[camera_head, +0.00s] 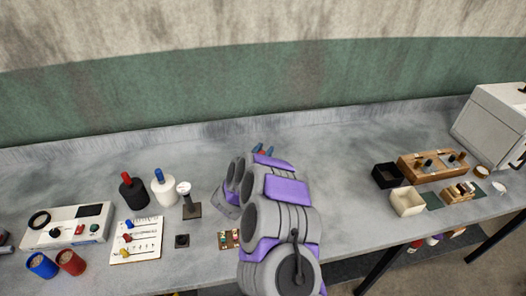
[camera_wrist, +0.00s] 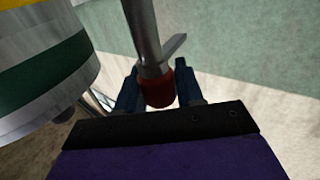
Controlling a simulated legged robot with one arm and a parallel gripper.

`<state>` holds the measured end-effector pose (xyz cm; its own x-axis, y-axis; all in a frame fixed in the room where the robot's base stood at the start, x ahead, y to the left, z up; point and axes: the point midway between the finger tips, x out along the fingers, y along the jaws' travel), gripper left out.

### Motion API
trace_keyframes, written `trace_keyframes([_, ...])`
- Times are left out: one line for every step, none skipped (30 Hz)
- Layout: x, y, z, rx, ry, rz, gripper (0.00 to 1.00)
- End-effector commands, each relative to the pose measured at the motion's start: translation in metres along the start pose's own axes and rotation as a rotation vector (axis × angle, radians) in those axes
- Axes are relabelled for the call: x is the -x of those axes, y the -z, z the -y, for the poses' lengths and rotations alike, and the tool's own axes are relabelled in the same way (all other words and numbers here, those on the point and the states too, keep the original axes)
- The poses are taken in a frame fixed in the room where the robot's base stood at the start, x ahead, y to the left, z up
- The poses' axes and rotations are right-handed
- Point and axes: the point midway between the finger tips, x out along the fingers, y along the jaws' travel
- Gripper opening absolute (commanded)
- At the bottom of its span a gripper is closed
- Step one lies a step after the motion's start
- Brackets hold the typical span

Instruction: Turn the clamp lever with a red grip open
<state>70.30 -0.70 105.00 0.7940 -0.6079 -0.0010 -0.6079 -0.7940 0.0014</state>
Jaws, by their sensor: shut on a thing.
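In the wrist view, the red grip (camera_wrist: 159,92) sits at the end of a grey metal clamp lever (camera_wrist: 143,32). My gripper (camera_wrist: 157,85) has its two dark blue fingers on either side of the grip and is shut on it. The lever runs up out of the picture from the grip. In the head view, my arm covers most of the clamp. Only a bit of red (camera_head: 262,153) and blue shows beyond my wrist.
A large banded cylinder (camera_wrist: 45,60) in silver, green and yellow stands close on the left in the wrist view. In the head view, black and white bottles (camera_head: 163,189), a sliders board (camera_head: 136,240) and a white device (camera_head: 68,228) stand left; wooden trays (camera_head: 432,165) stand right.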

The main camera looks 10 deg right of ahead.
Motion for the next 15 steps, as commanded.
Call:
trace_keyframes([-0.0003,0.0016,0.002,-0.002,0.005,-0.003,0.11])
trace_keyframes([-0.0003,0.0016,0.0021,-0.002,0.004,-0.004,0.09])
trace_keyframes([-0.0002,0.0017,0.0025,-0.001,0.004,-0.004,0.06])
trace_keyframes([-0.0001,0.0018,0.0029,-0.001,0.004,-0.005,0.06])
trace_keyframes([0.0001,0.0017,0.0031,-0.001,0.003,-0.005,0.06])
trace_keyframes([0.0001,0.0018,0.0032,-0.001,0.003,-0.005,0.06])
trace_keyframes([0.0,0.0019,0.0032,-0.001,0.003,-0.005,0.06])
trace_keyframes([-0.0001,0.0019,0.0031,-0.001,0.003,-0.005,0.06])
trace_keyframes([-0.0003,0.0021,0.0029,0.0,0.005,-0.006,0.06])
trace_keyframes([-0.0006,0.0023,0.0028,0.0,0.009,-0.006,0.06])
trace_keyframes([-0.001,0.0024,0.0025,0.001,0.014,-0.006,0.06])
trace_keyframes([-0.0014,0.0024,0.0021,0.001,0.024,-0.006,0.06])
trace_keyframes([-0.0014,0.0025,0.0025,0.001,0.035,-0.006,0.06])
trace_keyframes([-0.0015,0.0027,0.0029,0.002,0.049,-0.006,0.06])
trace_keyframes([-0.0016,0.003,0.0035,0.003,0.068,-0.006,0.06])
